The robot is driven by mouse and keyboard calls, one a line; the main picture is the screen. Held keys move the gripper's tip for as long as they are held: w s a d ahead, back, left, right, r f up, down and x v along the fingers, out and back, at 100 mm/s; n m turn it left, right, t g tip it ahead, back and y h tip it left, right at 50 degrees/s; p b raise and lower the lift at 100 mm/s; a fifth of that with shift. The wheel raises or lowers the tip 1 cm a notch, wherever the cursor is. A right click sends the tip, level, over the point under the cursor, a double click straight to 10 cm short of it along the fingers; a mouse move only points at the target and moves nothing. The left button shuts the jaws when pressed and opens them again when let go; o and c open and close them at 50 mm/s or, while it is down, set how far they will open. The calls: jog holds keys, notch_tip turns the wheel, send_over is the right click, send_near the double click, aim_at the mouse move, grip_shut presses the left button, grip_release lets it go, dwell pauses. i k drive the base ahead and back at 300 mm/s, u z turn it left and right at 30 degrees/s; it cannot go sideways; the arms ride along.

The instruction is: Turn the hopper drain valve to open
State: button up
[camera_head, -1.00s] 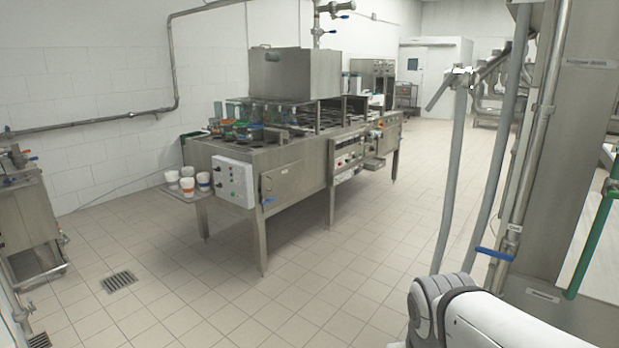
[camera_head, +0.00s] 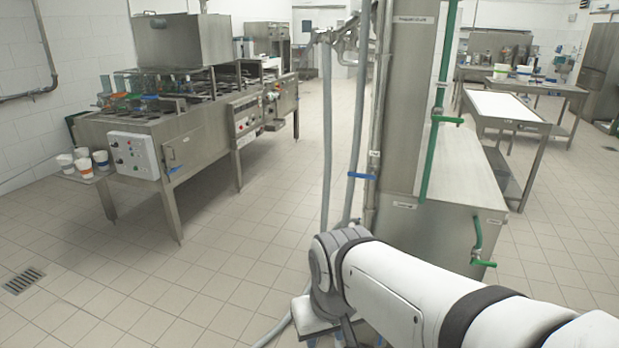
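Several valve handles show, and I cannot tell which is the hopper drain valve; the labels are too small to read surely. A blue lever (camera_head: 362,175) lies roughly level across a pipe on the steel cabinet's left side. A green handle (camera_head: 447,119) sits on a vertical green pipe at the cabinet's front. A lower green handle (camera_head: 479,262) is on the cabinet's lower right side. A steel hopper (camera_head: 180,39) sits on the filling machine at left. My white arm reaches in from the lower right; my gripper is not in view.
The filling machine (camera_head: 185,150) stands at left, with white cups (camera_head: 83,165) on its side shelf. The tall steel cabinet (camera_head: 410,100) stands just behind my arm. A grey hose (camera_head: 327,130) hangs beside it. Tables (camera_head: 540,122) stand at right. Tiled floor is free at left front.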

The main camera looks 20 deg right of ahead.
aim_at(316, 35)
jog(key=z, duration=0.45)
jog(key=i, duration=0.65)
jog(key=z, duration=0.3)
